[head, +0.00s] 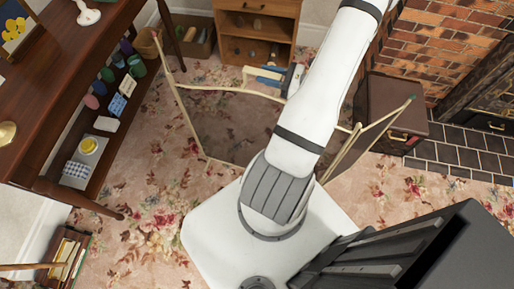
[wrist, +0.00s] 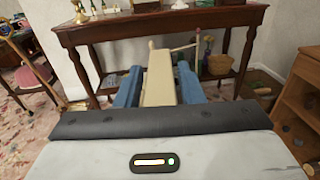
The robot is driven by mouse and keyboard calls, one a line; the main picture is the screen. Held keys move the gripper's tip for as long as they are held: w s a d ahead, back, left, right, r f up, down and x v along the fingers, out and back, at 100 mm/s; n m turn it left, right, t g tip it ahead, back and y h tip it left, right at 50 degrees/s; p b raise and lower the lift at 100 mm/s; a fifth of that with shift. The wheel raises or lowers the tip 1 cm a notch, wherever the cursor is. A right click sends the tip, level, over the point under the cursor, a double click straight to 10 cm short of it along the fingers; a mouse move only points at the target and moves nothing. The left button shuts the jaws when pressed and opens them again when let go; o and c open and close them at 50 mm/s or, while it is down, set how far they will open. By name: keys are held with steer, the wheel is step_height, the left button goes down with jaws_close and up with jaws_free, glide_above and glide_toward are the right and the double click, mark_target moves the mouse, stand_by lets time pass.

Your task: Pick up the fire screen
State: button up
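The fire screen (head: 179,105) stands upright on the carpet in the head view, with a thin pale-gold frame and dark see-through mesh. Its side panels are angled, and my arm hides part of the middle. My gripper (head: 265,76) is by the middle panel's top rail, pointing left. In the wrist view, my gripper (wrist: 158,84) has its two blue fingers apart, with the pale frame rail (wrist: 159,75) showing between them. The fingers look open, and in the head view they appear a little above or behind the rail. Contact is not clear.
A dark wooden table (head: 60,70) with a loaded lower shelf stands at left. A small wooden cabinet (head: 258,26) is behind the screen. A dark box (head: 395,100) and the brick fireplace (head: 450,45) are at right.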

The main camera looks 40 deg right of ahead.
jaws_close()
stand_by(0.3)
steer(key=shift+r, duration=0.1)
steer(key=shift+r, duration=5)
